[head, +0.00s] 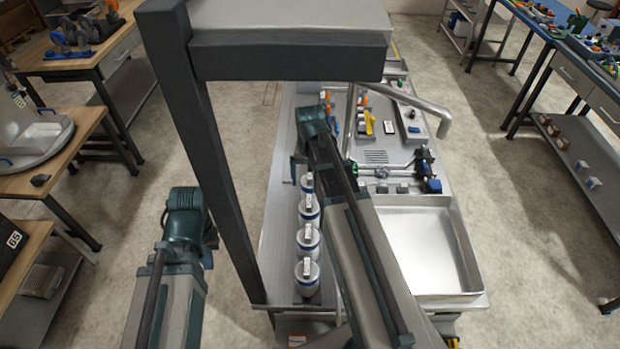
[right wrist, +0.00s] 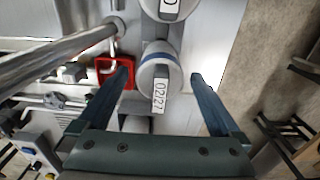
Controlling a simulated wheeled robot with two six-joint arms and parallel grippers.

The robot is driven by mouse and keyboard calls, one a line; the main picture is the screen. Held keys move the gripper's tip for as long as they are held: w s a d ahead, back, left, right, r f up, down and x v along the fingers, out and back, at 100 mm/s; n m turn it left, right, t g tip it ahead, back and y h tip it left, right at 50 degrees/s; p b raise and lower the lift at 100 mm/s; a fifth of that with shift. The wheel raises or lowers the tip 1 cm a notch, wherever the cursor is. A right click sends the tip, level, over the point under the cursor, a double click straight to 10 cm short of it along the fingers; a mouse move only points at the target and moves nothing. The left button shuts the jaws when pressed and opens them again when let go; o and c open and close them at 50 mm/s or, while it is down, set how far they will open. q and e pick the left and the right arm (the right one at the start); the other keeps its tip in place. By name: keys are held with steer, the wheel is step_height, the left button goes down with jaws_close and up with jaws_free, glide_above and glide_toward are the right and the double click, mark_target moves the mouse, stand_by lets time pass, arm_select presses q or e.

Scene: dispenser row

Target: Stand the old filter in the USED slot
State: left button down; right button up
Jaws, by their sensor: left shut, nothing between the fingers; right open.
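White canister filters with blue bands stand in a row along the left edge of the steel bench; the nearest one (head: 306,277) shows clearly. In the right wrist view, a filter labelled 02/27 (right wrist: 157,62) lies between the fingertips of my right gripper (right wrist: 160,75), which is open with a gap on both sides. In the head view the right gripper (head: 298,165) is mostly hidden under its own arm, at the far end of the row. My left gripper (head: 209,238) is shut and empty, left of the bench, largely hidden by its wrist. I cannot make out a USED marking.
A red square frame (right wrist: 102,74) is beside the left fingertip. A thick metal pipe (head: 422,108) arches over the bench. A dark frame post (head: 215,160) stands between my arms. An empty steel basin (head: 420,250) is at the front right. Valves and fittings (head: 400,172) lie behind it.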

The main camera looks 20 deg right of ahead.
step_height(320, 180, up, 14)
steer(key=p, duration=1.3)
steer(key=shift+p, duration=0.4)
steer(key=shift+f, duration=0.1)
